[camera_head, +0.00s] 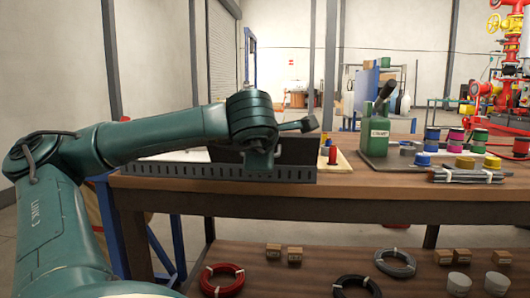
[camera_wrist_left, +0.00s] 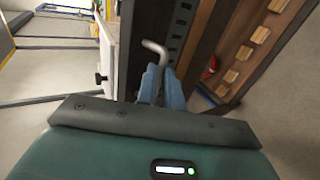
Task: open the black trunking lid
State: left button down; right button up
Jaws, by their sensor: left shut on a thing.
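The black trunking (camera_head: 205,172) lies along the bench's front edge at the left, its slotted wall facing me. Its black lid (camera_head: 299,151) stands raised as a dark panel above the slotted wall, and it shows in the left wrist view (camera_wrist_left: 134,50) beside the fingers. My left gripper (camera_head: 261,163) is in front of the lid. Its blue fingers (camera_wrist_left: 160,84) are shut on a grey bent handle (camera_wrist_left: 156,48). The grip itself is partly hidden by the fingers. My right gripper is in neither view.
A green can (camera_head: 374,137) stands on the wooden bench (camera_head: 350,187) right of the trunking. Coloured spools (camera_head: 455,137) and a bundle of rods (camera_head: 465,175) are farther right. Cable coils (camera_head: 222,280) and small boxes lie on the lower shelf. The bench's front middle is clear.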

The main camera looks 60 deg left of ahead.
pick_arm(q)
jog(key=c, duration=1.5)
grip_release()
notch_tip(320, 180, down, 2)
jog(key=shift+d+g, duration=0.15)
jog(key=shift+g, duration=0.15)
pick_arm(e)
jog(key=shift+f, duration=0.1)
